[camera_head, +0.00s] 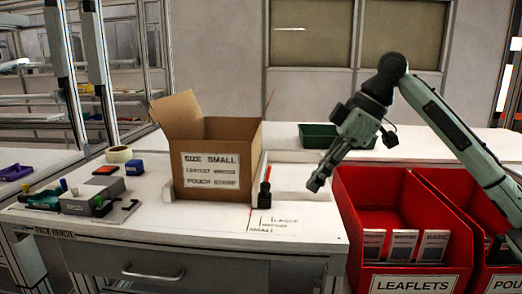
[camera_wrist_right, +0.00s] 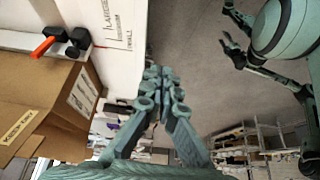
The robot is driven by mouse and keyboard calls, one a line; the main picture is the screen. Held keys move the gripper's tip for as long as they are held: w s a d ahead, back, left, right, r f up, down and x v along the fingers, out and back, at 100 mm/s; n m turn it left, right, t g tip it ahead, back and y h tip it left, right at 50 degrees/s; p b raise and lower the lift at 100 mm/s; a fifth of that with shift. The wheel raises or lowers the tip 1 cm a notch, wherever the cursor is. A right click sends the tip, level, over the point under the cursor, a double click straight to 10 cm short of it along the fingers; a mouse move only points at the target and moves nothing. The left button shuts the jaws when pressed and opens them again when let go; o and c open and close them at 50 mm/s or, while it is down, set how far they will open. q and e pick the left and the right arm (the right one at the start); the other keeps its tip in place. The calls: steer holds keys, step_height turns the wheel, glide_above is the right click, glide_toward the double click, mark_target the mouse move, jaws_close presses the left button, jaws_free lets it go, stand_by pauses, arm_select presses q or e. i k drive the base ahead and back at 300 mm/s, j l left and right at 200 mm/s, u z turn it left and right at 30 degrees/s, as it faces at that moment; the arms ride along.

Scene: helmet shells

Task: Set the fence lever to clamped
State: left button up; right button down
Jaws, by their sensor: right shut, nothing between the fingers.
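The fence lever (camera_head: 266,174) has a red handle on a black base and stands on the white bench, just right of the cardboard box. In the head view its handle points up; it also shows at the upper left of the right wrist view (camera_wrist_right: 44,47). My right gripper (camera_head: 316,185) is shut and empty, to the right of the lever and apart from it, near the bench's right edge. Its closed fingers show in the wrist view (camera_wrist_right: 157,78). My left gripper (camera_wrist_right: 233,36) shows only in the wrist view, its fingers apart and far from the lever.
The open cardboard box (camera_head: 218,150) stands close to the lever's left. Size markings (camera_head: 275,222) are on the bench in front. Red bins (camera_head: 390,215) with leaflets stand at right, below my right arm. A green tray (camera_head: 318,136) lies behind. Stamping items (camera_head: 90,200) sit at left.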

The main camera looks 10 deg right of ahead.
mark_target(269, 173)
steer(key=i, duration=0.95)
